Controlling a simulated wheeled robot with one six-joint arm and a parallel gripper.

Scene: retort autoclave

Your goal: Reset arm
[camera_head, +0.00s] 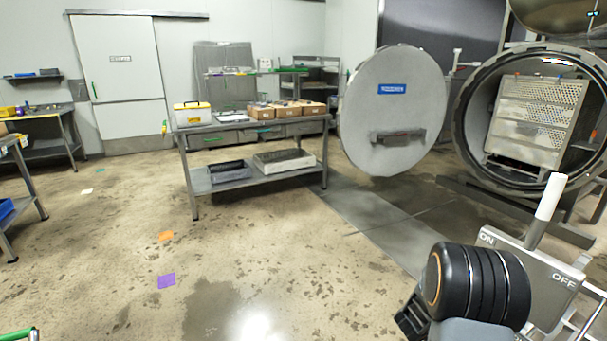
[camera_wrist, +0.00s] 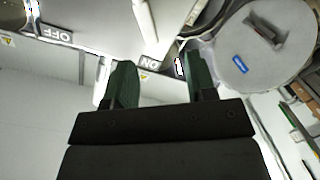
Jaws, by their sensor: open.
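My gripper shows in the wrist view (camera_wrist: 160,85), with two dark green fingers spread apart and nothing between them. In the head view my dark arm is at the lower right, in front of a grey panel (camera_head: 545,275) marked ON and OFF; the gripper's fingers cannot be made out clearly there. A white lever (camera_head: 545,208) stands up from the panel, tilted slightly right. In the wrist view the lever (camera_wrist: 146,30) lies beyond the fingers, near the ON label, and is apart from them.
The round autoclave door (camera_head: 393,115) stands open left of the chamber, which holds a perforated metal basket (camera_head: 535,120). A steel table (camera_head: 245,128) with cardboard boxes (camera_head: 285,109) and a yellow-white case (camera_head: 192,112) stands at the back.

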